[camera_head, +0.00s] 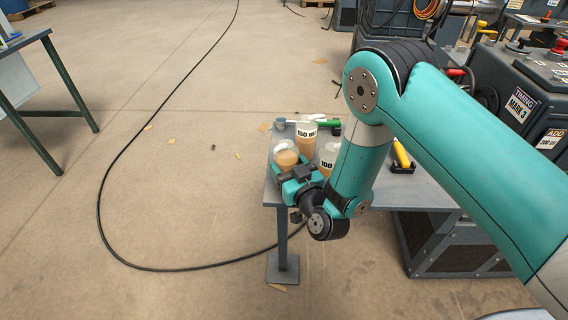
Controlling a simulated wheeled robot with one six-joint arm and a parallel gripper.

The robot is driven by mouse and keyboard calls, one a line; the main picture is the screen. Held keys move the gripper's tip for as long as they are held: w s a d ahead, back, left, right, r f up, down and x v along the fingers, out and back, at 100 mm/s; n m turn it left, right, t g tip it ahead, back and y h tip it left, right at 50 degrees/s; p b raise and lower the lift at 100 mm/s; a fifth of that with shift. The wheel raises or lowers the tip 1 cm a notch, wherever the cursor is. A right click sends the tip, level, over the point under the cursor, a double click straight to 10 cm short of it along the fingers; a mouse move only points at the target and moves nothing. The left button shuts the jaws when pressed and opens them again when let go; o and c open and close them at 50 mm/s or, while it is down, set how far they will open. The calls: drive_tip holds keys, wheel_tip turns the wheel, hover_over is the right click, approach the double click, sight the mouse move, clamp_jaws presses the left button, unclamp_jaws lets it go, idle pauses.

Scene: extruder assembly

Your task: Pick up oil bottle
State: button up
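Several pale plastic containers with orange-brown liquid stand at the left end of a small grey table. One with a white top (287,157) is at the left, one labelled 150 (306,134) stands behind it, and one labelled 100 (328,157) is to the right. I cannot tell for sure which is the oil bottle. My gripper (289,172) is at the near side of the left container, very close to it. My wrist hides its fingertips, so whether it is open or touching the container is unclear.
A green-handled tool (326,122) and a small grey cup (280,124) lie at the table's back. A yellow-handled tool (401,155) is on the right part of the grey table (420,190). A machine (515,95) stands at the right. A black cable (99,205) crosses the open floor.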

drive_tip(key=shift+c, duration=0.5)
drive_tip(key=shift+r, duration=0.3)
